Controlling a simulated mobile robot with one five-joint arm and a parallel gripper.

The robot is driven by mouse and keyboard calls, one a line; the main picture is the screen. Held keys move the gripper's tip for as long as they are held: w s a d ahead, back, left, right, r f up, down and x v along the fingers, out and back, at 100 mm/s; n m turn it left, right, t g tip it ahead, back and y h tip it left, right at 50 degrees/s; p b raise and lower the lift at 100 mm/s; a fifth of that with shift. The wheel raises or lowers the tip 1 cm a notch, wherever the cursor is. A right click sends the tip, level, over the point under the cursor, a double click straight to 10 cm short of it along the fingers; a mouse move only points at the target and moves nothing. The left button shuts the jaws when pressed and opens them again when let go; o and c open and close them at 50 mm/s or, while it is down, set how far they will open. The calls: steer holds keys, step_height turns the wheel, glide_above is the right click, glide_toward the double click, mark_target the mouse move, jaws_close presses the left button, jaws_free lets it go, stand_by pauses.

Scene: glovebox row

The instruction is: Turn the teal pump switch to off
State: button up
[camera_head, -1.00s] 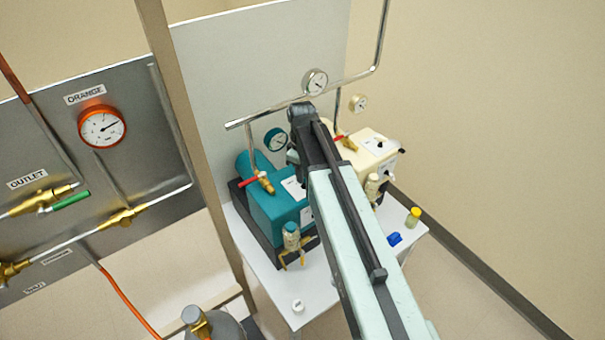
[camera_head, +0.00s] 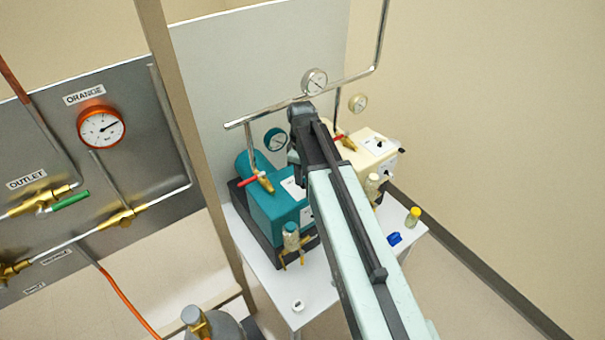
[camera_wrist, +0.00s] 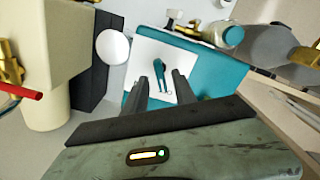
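The teal pump (camera_head: 272,208) stands on the white cart, left of my arm in the head view. In the wrist view the pump body (camera_wrist: 212,72) shows a white switch plate (camera_wrist: 180,58) with a teal switch lever (camera_wrist: 159,72) on it. My gripper (camera_wrist: 162,84) points at this plate, its two dark fingertips apart with the lever between or just beyond them. I cannot tell whether the fingers touch the lever. In the head view my arm hides the gripper and the switch.
A cream pump (camera_head: 366,153) stands right of the teal one. Pipes and gauges (camera_head: 314,81) rise behind. A panel stands left.

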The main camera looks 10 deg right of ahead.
steer(key=shift+r, duration=0.1)
step_height(320, 180, up, 8)
steer(key=p, duration=0.8)
steer(key=shift+f, duration=0.25)
steer(key=s+f+b, duration=0.1)
steer(key=f+b, duration=0.1)
steer(key=s+f+b, duration=0.1)
steer(key=b, duration=0.1)
steer(key=s+f+b, duration=0.1)
steer(key=f+b, duration=0.1)
steer(key=shift+s+d+f, duration=0.1)
steer(key=shift+s+f, duration=0.05)
steer(key=shift+f, duration=0.2)
steer(key=s+f+m+b, duration=0.2)
steer(key=s+m, duration=0.6)
steer(key=m, duration=0.2)
steer(key=shift+s+m, duration=0.3)
steer(key=shift+s, duration=0.1)
steer(key=shift+f, duration=0.1)
